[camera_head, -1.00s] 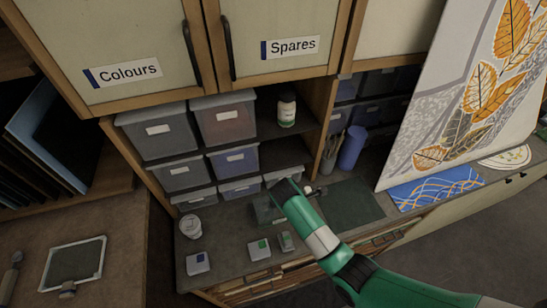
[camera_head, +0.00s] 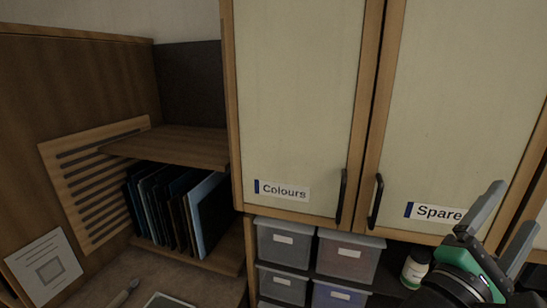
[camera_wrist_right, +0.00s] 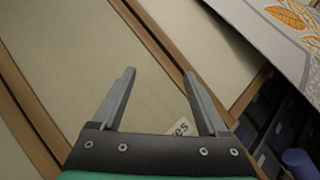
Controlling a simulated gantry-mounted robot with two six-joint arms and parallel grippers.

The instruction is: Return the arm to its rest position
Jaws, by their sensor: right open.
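My right gripper (camera_head: 504,225) is at the lower right of the head view, with green and black parts and two grey fingers. Its fingers stand apart with nothing between them. It is raised in front of the cabinet door labelled Spares (camera_head: 437,212) and partly covers that label. In the right wrist view the gripper (camera_wrist_right: 160,85) also shows open and empty, with the pale door panel beyond it. My left gripper is not in view.
The closed Colours door (camera_head: 292,110) is left of the Spares door, with dark handles (camera_head: 375,202) between. Grey bins (camera_head: 285,240) and a white jar (camera_head: 415,270) stand below. A rack of dark panels (camera_head: 165,205) is at left. In the wrist view, a leaf-patterned panel (camera_wrist_right: 280,30) is at upper right.

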